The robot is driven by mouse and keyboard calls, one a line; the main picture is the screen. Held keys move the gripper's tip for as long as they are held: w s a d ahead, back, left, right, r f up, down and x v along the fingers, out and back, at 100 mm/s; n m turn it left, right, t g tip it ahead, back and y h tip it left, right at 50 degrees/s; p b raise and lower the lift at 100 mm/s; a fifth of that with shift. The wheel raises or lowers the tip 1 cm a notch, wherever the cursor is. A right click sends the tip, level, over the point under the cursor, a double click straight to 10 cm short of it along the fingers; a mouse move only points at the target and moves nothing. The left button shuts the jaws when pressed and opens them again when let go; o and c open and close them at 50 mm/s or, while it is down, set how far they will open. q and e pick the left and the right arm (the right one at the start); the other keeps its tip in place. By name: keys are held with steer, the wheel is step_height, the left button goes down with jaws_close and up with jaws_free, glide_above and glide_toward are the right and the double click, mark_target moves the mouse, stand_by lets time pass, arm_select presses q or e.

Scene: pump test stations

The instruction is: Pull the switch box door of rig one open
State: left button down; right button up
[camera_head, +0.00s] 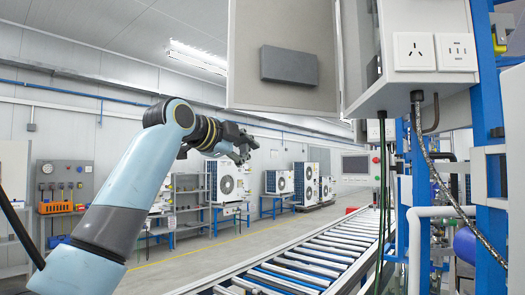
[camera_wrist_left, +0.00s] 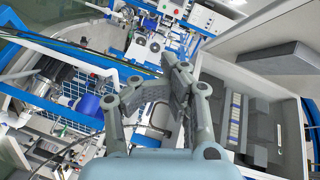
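The switch box (camera_head: 430,20) hangs at the top right in the head view, with sockets on its side. Its door (camera_head: 245,85) stands swung out to the left, with a dark grey block on it. In the wrist view the door (camera_wrist_left: 225,40) is at upper right, and the open box (camera_wrist_left: 290,105) shows grey parts inside. My left gripper (camera_head: 245,148) is lower than the door and left of the box, apparently touching neither. It also shows in the wrist view (camera_wrist_left: 178,82); nothing is visible in it, but its opening is unclear. My right gripper is not in view.
A roller conveyor (camera_head: 310,258) runs below. Blue frame posts (camera_head: 487,100), cables and pipes crowd the right. A small screen panel (camera_head: 355,165) and several fan units (camera_head: 225,180) stand further back. Floor at left is clear.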

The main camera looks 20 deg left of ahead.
arm_select(q)
steer(key=s+d+r+m+t+h, duration=0.15)
steer(key=s+r+m, duration=0.35)
steer(key=r, duration=0.9)
steer(key=w+p, duration=0.7)
steer(key=w, duration=0.4)
steer(key=shift+d+n, duration=0.15)
steer(key=shift+n, duration=0.25)
steer(key=shift+d, duration=0.15)
